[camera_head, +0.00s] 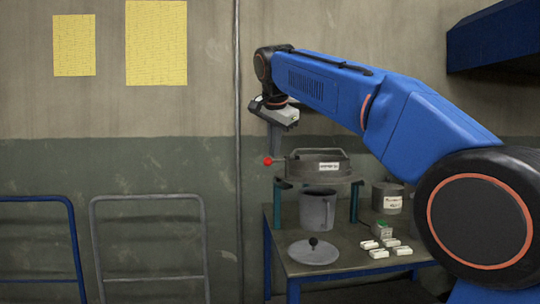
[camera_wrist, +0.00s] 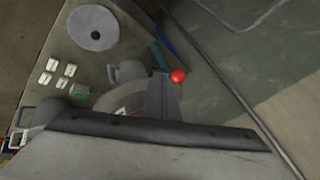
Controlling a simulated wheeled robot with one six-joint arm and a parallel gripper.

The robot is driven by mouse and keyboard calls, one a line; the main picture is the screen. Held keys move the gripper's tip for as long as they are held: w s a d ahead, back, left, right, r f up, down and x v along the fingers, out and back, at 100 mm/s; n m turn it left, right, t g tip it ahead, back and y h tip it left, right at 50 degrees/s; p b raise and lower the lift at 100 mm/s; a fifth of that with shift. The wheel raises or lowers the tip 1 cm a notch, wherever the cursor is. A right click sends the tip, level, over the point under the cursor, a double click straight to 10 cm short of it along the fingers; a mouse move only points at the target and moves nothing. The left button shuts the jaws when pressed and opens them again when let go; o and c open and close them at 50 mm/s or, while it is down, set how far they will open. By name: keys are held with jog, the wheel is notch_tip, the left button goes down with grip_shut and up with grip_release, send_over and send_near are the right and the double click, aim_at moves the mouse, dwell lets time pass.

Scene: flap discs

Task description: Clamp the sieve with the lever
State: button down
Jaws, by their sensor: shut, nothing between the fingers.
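The sieve (camera_head: 318,168) is a round grey metal ring with a white label, resting on a raised stand (camera_head: 354,205) with teal legs. The lever's red ball knob (camera_head: 268,161) sticks out at the left of the sieve on a short rod. My gripper (camera_head: 275,150) points down just above and beside the knob, with its fingers shut and empty. In the wrist view the knob (camera_wrist: 178,76) lies right beside the tips of the fingers (camera_wrist: 162,80); I cannot tell if they touch. The sieve (camera_wrist: 118,97) is partly hidden there by my gripper.
Under the sieve stands a grey jug (camera_head: 317,210). On the table (camera_head: 345,262) are a round lid with a black knob (camera_head: 314,252), several white blocks (camera_head: 379,254), a small green-topped item (camera_head: 383,230) and a labelled tin (camera_head: 387,196). Two rail frames (camera_head: 148,197) stand left.

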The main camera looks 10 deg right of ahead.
jog(key=a+v, duration=0.1)
jog(key=v, duration=0.6)
jog(key=shift+r, duration=0.35)
jog(key=shift+s, duration=0.1)
jog(key=s+d+f+n+g, duration=0.1)
jog(key=s+d+f+n, duration=0.3)
jog(key=s+f, duration=0.55)
jog(key=s+d+f+n, duration=0.1)
jog(key=s+d+f, duration=0.55)
jog(key=f, duration=0.55)
jog(key=s+d+f+n+g, duration=0.1)
jog(key=s+d+f+n, duration=0.3)
jog(key=s+f, duration=0.55)
jog(key=s+d+f, duration=0.1)
jog(key=s+f, duration=0.4)
jog(key=f, duration=0.3)
jog(key=s+d+f+n, duration=0.1)
jog(key=s+d+f, duration=0.1)
jog(key=s+f, duration=0.4)
notch_tip(320, 180, down, 4)
jog(key=shift+r+n+y, duration=0.15)
jog(key=shift+n+y, duration=0.15)
jog(key=shift+y, duration=0.1)
